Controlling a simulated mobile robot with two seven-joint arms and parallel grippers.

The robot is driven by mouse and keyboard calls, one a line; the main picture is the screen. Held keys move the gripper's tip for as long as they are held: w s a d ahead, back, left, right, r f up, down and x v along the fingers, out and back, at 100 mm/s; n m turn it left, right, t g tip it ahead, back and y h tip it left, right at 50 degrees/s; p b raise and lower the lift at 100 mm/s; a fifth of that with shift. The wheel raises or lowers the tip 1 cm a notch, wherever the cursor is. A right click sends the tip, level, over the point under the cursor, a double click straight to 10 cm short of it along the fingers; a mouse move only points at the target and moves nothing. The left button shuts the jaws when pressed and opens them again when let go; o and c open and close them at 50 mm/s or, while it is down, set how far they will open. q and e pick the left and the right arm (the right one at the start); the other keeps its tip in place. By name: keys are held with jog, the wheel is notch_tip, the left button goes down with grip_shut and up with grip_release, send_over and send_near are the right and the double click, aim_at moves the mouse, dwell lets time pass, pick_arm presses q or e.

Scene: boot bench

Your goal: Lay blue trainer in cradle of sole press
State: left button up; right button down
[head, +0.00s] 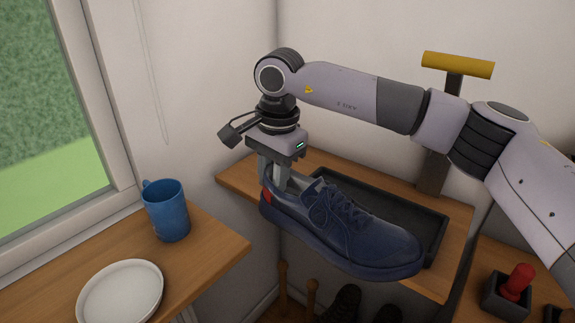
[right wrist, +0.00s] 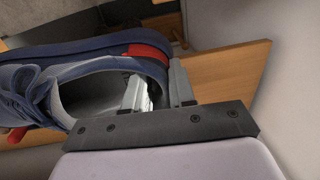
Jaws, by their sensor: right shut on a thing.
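The blue trainer (head: 340,222) hangs in my right gripper (head: 275,172), its toe pointing right and toward the front in the head view. The right gripper is shut on the heel collar, one finger inside the shoe opening and one outside. The right wrist view shows the trainer (right wrist: 50,80) with its red heel patch beside the fingers (right wrist: 160,92). Behind the shoe is the sole press: a dark shallow cradle (head: 425,212) on a wooden shelf, with a post and yellow handle (head: 457,65). The shoe hides part of the cradle. My left gripper is not in view.
A blue mug (head: 166,212) and a white plate (head: 121,294) stand on the wooden surface (head: 215,258) at left. A red-knobbed box (head: 508,292) is at lower right. Wooden pegs (head: 283,285) and dark boots (head: 343,305) are below the shelf. A window is at left.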

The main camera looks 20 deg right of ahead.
jog(key=shift+w+d, duration=0.25)
jog(key=shift+d, duration=0.2)
jog(key=shift+w+d+f, duration=0.45)
jog(key=shift+w+d, duration=0.75)
jog(key=shift+d, duration=0.8)
jog(key=shift+w+d+f, duration=0.4)
jog(key=shift+w+d, duration=0.75)
jog(key=shift+d, duration=0.9)
jog(key=shift+w+d+f, duration=0.45)
jog(key=shift+w+d, duration=0.75)
jog(key=shift+d, duration=0.8)
jog(key=shift+w+d+f, duration=0.35)
jog(key=shift+d+f, duration=0.1)
jog(key=shift+d, duration=0.1)
jog(key=shift+w+d+f, duration=0.1)
jog(key=shift+d+f, duration=0.1)
jog(key=shift+f, duration=0.1)
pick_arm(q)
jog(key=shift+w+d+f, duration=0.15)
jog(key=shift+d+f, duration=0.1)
pick_arm(e)
jog(key=shift+f, duration=0.7)
jog(key=c, duration=0.9)
grip_release()
jog(key=shift+o, duration=0.2)
